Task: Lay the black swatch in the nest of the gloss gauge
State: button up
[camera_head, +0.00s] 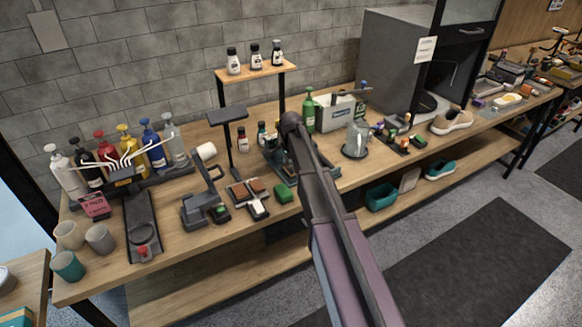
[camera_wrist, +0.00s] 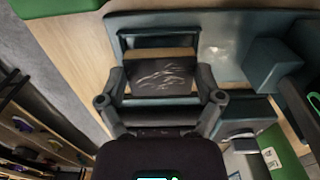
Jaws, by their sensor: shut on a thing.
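The black swatch (camera_wrist: 160,77), with pale scuff marks on its face, is between the fingers of my gripper (camera_wrist: 162,92) in the wrist view. My gripper is shut on it. A tan strip shows along the swatch's far edge. The swatch is over or at a dark frame on a blue-grey device (camera_wrist: 225,42), which I take for the gloss gauge. Whether the swatch touches the nest cannot be told. In the head view, my arm covers the swatch and much of the gauge (camera_head: 285,174).
Left of the gauge are a green block (camera_head: 283,193), a tray of brown swatches (camera_head: 248,198) and a dark grey device (camera_head: 203,205). A post with a dark pad (camera_head: 227,115) rises behind.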

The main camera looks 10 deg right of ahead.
jog(key=shift+f+b, duration=0.8)
jog(key=shift+f, duration=0.1)
jog(key=o, duration=0.7)
jog(key=shift+r, duration=0.15)
dwell(0.3)
